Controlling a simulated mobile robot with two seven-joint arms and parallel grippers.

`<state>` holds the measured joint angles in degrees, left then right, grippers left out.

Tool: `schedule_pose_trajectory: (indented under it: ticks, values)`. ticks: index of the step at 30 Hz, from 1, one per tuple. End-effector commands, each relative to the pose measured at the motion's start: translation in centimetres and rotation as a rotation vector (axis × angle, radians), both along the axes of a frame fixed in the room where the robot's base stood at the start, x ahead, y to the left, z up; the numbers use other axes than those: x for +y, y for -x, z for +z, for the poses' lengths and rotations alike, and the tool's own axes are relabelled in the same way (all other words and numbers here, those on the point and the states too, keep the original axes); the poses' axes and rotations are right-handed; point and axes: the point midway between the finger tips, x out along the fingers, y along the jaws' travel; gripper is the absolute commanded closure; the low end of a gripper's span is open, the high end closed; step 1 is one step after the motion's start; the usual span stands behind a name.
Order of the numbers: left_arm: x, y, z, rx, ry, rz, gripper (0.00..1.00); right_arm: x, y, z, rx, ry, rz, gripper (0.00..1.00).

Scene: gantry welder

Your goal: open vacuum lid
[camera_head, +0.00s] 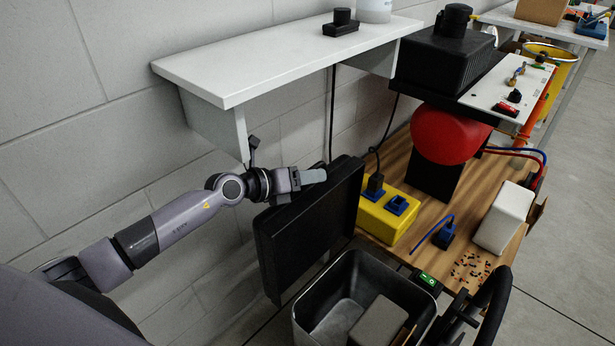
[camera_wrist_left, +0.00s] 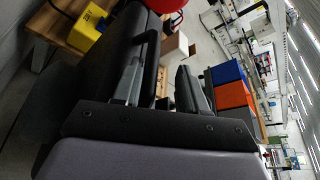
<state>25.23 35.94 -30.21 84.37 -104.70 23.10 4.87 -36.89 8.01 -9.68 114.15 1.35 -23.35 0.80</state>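The vacuum lid (camera_head: 310,225) is a black panel standing steeply tilted on the left side of the open vacuum bin (camera_head: 302,318). The bin's grey inside shows, with a block-like grey part (camera_head: 378,322) in it. My left gripper (camera_head: 312,178) is at the lid's upper edge, by its wall side. In the left wrist view, the fingers (camera_wrist_left: 167,58) are apart, with background showing between them. The dark lid (camera_wrist_left: 108,60) lies right beside one finger; whether they touch is unclear. My right gripper is not in view.
A white shelf (camera_head: 270,62) on the wall is above my left arm. A wooden bench (camera_head: 410,225) beyond the bin carries a yellow socket box (camera_head: 383,222), a red rounded thing (camera_head: 447,135) and a white box (camera_head: 503,217). A black curved hose (camera_head: 496,295) is right of the bin.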

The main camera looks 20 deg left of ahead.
Motion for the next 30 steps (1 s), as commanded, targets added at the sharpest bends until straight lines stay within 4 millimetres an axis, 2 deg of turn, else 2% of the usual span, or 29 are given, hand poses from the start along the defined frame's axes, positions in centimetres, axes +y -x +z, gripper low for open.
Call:
schedule_pose_trajectory:
  ticks: [8,16,21,30]
  values:
    - [0.2,0.5,0.0,0.004,-0.001,-0.003,0.6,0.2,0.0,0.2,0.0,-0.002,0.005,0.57]
    - [2.3,3.5,1.3,0.003,-0.002,-0.002,0.6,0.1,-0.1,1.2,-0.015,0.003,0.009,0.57]
    - [3.3,5.0,1.9,0.0,0.0,0.0,0.6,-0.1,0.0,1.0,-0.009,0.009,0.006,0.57]
    - [3.8,5.7,2.2,0.0,0.001,-0.001,0.6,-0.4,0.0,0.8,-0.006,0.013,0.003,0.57]
